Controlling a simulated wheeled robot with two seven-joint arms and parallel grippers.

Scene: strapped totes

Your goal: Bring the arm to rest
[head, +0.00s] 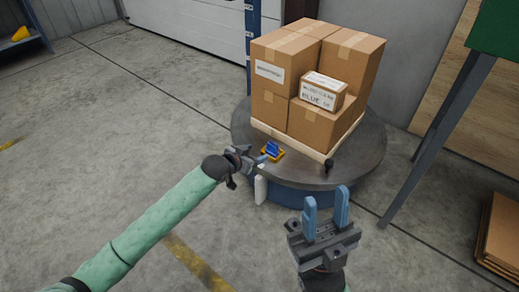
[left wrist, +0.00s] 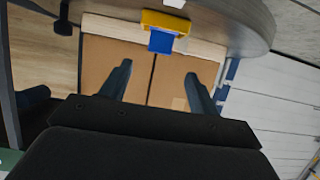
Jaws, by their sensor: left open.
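My left gripper (head: 262,159) reaches in from the left, over the near-left edge of a round grey platform. In the left wrist view its two fingers (left wrist: 160,80) stand apart with nothing between them. A small yellow and blue device (head: 271,150) sits just beyond its fingertips in the head view; it also shows in the left wrist view (left wrist: 165,32), ahead of the fingers. I cannot tell from these views how large the gap is. My right gripper (head: 326,210) is in front of the platform, fingers up, apart and empty.
The round platform (head: 360,160) carries a wooden pallet (head: 290,142) stacked with cartons (head: 285,60), a small labelled box (head: 322,92) among them. A green-topped stand (head: 440,130) is at the right, with flat cardboard (head: 502,235) nearby. Floor at the left is open.

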